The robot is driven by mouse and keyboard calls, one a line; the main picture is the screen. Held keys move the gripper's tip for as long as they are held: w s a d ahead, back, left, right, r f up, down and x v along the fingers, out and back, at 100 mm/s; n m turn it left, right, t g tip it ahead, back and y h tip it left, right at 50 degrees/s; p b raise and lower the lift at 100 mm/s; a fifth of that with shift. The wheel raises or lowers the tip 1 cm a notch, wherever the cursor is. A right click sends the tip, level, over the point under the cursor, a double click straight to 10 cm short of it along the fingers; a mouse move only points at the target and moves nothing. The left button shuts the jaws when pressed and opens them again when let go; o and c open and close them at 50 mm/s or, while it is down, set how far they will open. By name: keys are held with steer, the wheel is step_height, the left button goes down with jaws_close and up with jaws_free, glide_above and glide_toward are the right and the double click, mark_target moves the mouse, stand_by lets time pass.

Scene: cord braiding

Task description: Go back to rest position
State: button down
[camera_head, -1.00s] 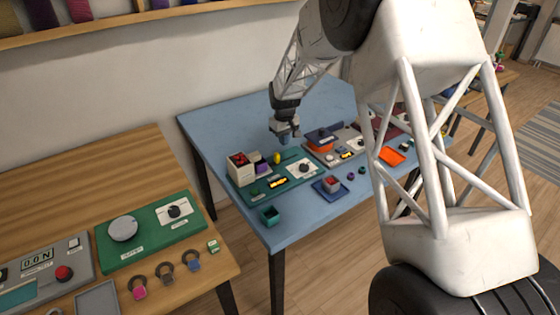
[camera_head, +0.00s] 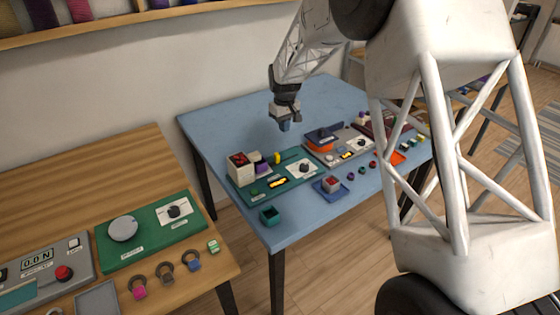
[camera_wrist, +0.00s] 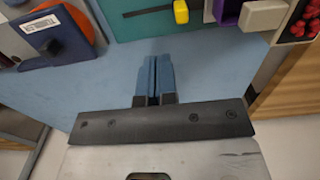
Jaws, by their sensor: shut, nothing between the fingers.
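My gripper (camera_head: 284,124) hangs above the back part of the blue table (camera_head: 225,112), behind the green station board. In the wrist view its two blue fingers (camera_wrist: 154,80) are pressed together with nothing between them. The fingertips are clear of the table and touch no object.
The green board (camera_head: 283,189) carries a box of red pieces (camera_head: 238,161), a yellow piece (camera_head: 277,157) and a dial. A grey board with an orange and dark blue device (camera_head: 322,138) is beside it. A wooden table (camera_head: 90,175) is at left.

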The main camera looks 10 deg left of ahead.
steer(key=s+d+r+m+t, duration=0.1)
steer(key=s+d+r+m, duration=0.1)
steer(key=s+d+r, duration=0.8)
steer(key=s+d+r+m, duration=0.2)
steer(key=s+d+r, duration=0.5)
steer(key=s+d, duration=0.5)
steer(key=s+d+m, duration=0.1)
steer(key=s+d, duration=0.3)
steer(key=s, duration=0.6)
steer(key=s+d+m+t, duration=0.1)
steer(key=s+d, duration=0.3)
steer(key=s, duration=0.5)
steer(key=s+d+m, duration=0.3)
steer(key=s+d, duration=0.2)
steer(key=s, duration=0.5)
steer(key=shift+s+f+t, duration=0.3)
steer(key=shift+s+f, duration=0.05)
